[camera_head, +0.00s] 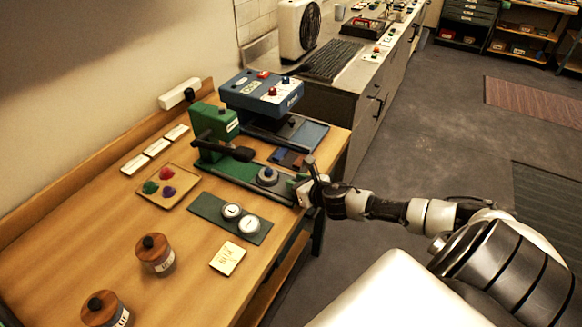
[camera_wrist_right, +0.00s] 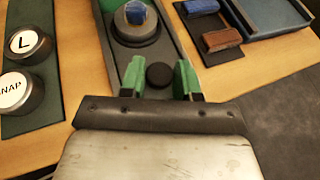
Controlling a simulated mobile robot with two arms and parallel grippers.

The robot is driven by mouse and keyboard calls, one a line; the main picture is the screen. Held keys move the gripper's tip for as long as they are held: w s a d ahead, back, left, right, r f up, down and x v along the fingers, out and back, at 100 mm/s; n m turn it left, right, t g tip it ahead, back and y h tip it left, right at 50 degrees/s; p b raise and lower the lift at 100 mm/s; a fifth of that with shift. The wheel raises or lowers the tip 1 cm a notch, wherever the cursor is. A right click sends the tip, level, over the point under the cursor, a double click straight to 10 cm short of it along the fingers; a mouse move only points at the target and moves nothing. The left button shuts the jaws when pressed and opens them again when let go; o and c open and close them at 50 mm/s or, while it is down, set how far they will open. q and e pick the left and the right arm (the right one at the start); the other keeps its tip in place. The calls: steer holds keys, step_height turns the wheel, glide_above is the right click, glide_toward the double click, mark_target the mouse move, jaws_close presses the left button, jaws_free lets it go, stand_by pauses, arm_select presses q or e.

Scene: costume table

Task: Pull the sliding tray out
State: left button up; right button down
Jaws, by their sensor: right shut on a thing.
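The green press (camera_head: 213,133) stands near the far right end of the wooden table, its long base running toward the table's right edge. The sliding tray (camera_head: 287,187) lies in this base, and a round grey holder (camera_head: 267,177) sits on it. In the right wrist view the tray (camera_wrist_right: 122,58) bears the round holder (camera_wrist_right: 136,25) with a blue piece on top. The tray's round black knob (camera_wrist_right: 159,76) is at its near end. My right gripper (camera_head: 304,187) is at that end, shut on the knob, with its green-tipped fingers (camera_wrist_right: 160,80) either side. My left gripper is out of view.
A green mat (camera_head: 207,207) with two round stamps lies beside the press. A blue machine (camera_head: 262,93) and a dark mat with small blocks (camera_head: 288,158) stand beyond it. Two wooden-lidded jars (camera_head: 155,255) stand nearer. Open floor lies right of the table.

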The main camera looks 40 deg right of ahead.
steer(key=shift+f, duration=0.1)
steer(key=c, duration=0.9)
jaws_free()
steer(key=shift+s+d, duration=0.1)
steer(key=shift+c, duration=0.2)
steer(key=shift+o, duration=0.4)
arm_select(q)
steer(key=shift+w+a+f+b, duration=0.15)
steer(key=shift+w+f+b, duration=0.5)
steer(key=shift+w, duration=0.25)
arm_select(e)
steer(key=v, duration=1.1)
